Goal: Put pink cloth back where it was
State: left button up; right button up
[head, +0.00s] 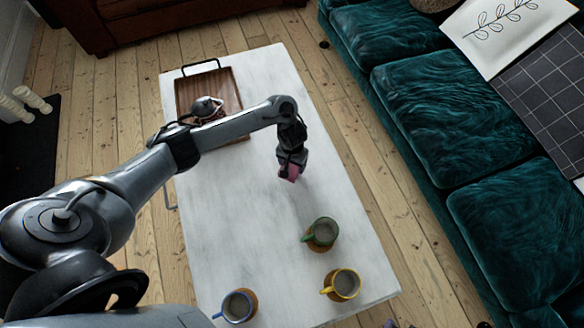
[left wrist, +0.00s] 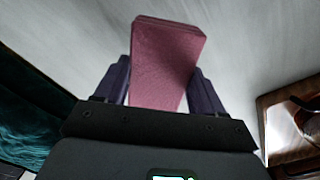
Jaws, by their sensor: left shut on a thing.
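The pink cloth (left wrist: 165,65) is a flat, folded-looking pink piece between the two fingers of my left gripper (left wrist: 163,85) in the left wrist view. In the head view, my left gripper (head: 290,168) points down over the middle of the white table (head: 225,215), and a small part of the pink cloth (head: 289,174) shows at its tips. The gripper is shut on the cloth. I cannot tell whether the cloth touches the tabletop. My right gripper is not in view.
A wooden tray (head: 222,85) with a dark handle stands at the table's far end, with a teapot (head: 206,107) on it partly behind my arm. Green (head: 321,234), yellow (head: 342,285) and blue (head: 238,306) rimmed mugs stand at the near end. A teal sofa (head: 430,120) runs along the right.

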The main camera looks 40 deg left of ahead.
aim_at(292, 169)
pick_arm(q)
notch_tip(292, 169, down, 4)
jog(key=b, duration=0.3)
jog(key=shift+f, duration=0.1)
jog(key=o, duration=1)
